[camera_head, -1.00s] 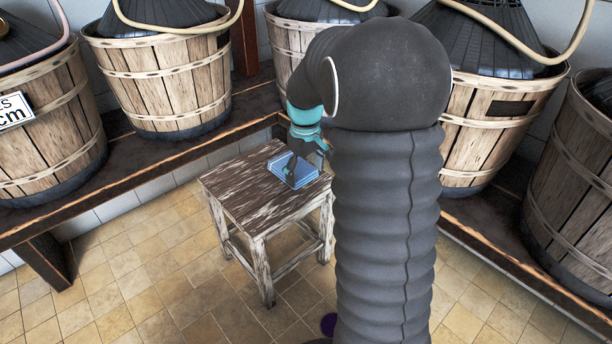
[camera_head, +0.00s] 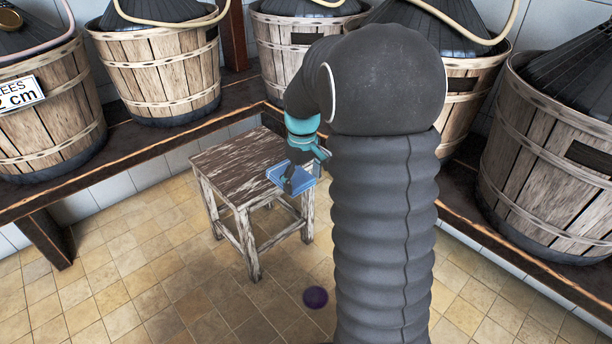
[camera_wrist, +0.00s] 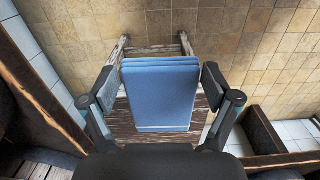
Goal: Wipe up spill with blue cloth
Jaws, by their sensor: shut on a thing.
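The folded blue cloth (camera_head: 291,181) is held in my gripper (camera_head: 293,174), near the right corner of the wooden stool in the head view. In the wrist view the blue cloth (camera_wrist: 161,92) fills the space between the two fingers of my gripper (camera_wrist: 158,88). The stool lies behind it there. I cannot tell for sure how far the cloth is above the stool top. A dark purple round spill (camera_head: 316,297) lies on the tiled floor, in front of the stool and left of my arm.
The worn wooden stool (camera_head: 235,165) stands on the tiles. Wooden demijohn baskets (camera_head: 165,75) stand on a low dark bench (camera_head: 75,178) along the walls; another large basket (camera_head: 540,150) is at the right. The floor (camera_head: 140,275) at front left is clear.

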